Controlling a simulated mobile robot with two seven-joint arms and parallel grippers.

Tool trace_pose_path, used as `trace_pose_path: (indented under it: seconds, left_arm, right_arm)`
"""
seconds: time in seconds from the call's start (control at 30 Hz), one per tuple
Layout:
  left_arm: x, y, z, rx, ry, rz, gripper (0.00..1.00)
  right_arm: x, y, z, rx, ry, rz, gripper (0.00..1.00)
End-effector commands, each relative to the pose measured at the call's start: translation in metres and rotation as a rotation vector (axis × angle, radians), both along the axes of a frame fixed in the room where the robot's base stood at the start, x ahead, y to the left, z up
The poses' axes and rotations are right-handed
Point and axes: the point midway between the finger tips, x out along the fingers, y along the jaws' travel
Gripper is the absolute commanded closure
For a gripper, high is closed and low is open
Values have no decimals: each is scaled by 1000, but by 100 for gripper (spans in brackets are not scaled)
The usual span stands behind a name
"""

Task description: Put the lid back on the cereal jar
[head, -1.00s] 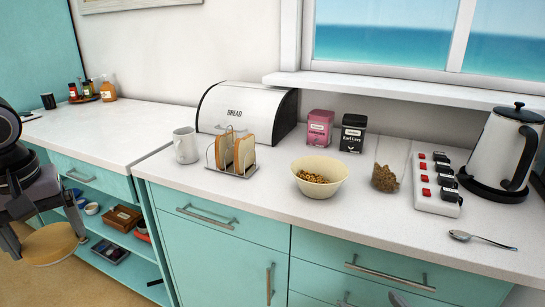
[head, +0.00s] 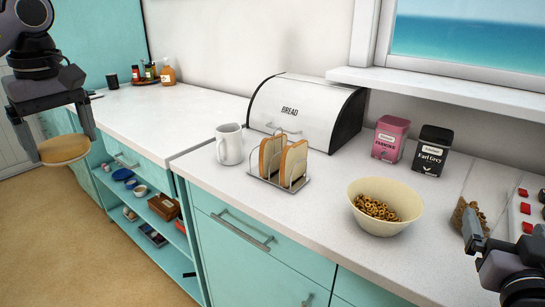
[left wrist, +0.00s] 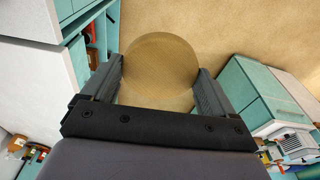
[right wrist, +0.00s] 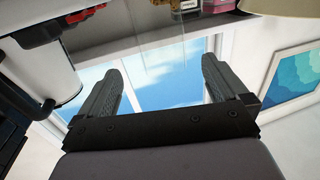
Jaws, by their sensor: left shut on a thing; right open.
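The cereal jar (head: 466,212) is clear, with brown cereal in its bottom. It stands on the counter at the right in the head view, and no lid shows on it. The lid, a round wooden disc (head: 64,151), is held flat by my left gripper (head: 62,142), out over the floor at the far left. In the left wrist view the lid (left wrist: 160,62) sits between both fingers. My right gripper (head: 500,238) is low at the right edge, in front of the jar. The right wrist view shows its fingers (right wrist: 168,75) wide apart and empty.
A cereal bowl (head: 383,222) stands left of the jar, with two tea tins (head: 431,150) behind. A toast rack (head: 279,183), a mug (head: 229,150) and a bread bin (head: 290,110) stand further left. A power strip (head: 518,215) is right of the jar. The front counter is clear.

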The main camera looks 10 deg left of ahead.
Motion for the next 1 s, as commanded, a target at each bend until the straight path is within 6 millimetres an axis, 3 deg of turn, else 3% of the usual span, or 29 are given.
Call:
trace_pose_path:
  seconds: [0.53,1.0]
  left_arm:
    - [-1,2,2,0,0,12,42]
    - [-1,2,7,0,1,11,42]
  right_arm:
    - [1,-2,4,3,-7,-7,0]
    - [59,-22,4,2,-8,-7,0]
